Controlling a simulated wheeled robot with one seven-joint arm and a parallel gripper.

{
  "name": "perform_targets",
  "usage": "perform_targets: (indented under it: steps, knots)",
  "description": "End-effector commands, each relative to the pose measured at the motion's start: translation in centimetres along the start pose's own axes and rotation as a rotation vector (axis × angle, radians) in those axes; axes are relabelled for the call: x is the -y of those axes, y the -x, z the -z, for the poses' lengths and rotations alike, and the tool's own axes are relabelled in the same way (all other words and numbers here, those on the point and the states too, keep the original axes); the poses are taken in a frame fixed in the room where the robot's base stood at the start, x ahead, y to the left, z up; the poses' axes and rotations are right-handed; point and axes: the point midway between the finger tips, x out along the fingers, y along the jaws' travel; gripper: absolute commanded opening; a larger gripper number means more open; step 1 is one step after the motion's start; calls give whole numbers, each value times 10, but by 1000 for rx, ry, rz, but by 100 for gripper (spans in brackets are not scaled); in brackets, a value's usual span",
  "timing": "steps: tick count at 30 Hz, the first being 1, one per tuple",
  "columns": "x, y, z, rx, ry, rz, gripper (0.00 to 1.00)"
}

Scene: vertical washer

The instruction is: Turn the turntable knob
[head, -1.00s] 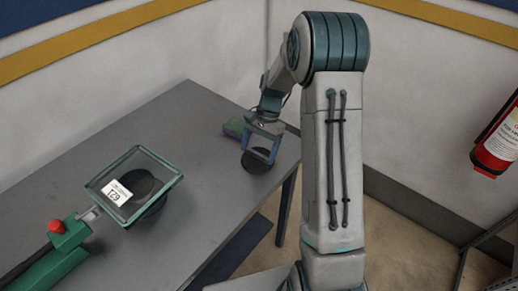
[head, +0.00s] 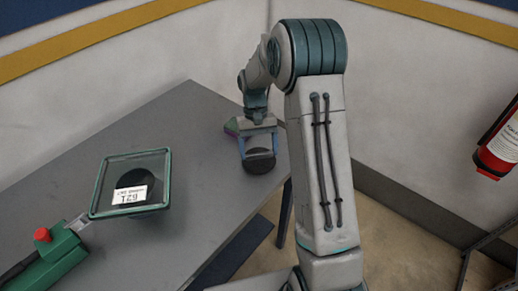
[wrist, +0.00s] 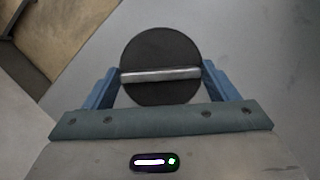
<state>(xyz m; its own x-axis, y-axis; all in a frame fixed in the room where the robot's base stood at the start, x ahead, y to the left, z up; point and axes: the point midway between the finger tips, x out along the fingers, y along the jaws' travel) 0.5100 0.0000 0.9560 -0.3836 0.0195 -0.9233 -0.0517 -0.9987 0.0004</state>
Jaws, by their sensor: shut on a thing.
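The knob is a round black disc (head: 260,166) with a pale straight bar across it, at the right end of the grey table. It also shows in the wrist view, where the black disc (wrist: 160,48) lies ahead of my fingers. My gripper (head: 260,152) is shut on the knob's bar, one blue finger at each end of it in the wrist view (wrist: 163,71). The turntable holds a clear, green-rimmed square plate (head: 165,184) with a white label (head: 131,194) over a dark round base. It stands on the table's left part.
A green device (head: 55,256) with a red button (head: 42,234) is beside the turntable, at lower left. The grey table (head: 200,130) is bare between turntable and knob. A fire extinguisher (head: 498,148) hangs at far right.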

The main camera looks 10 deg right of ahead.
Motion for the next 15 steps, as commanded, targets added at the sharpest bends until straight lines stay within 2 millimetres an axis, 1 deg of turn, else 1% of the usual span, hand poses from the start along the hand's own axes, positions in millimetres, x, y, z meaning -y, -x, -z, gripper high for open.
perform_targets:
  steps: [6, 15]
  knots:
    - [1, 2, 1, -7, 53, -21, 57]
    - [1, 2, 1, -8, 66, -27, 57]
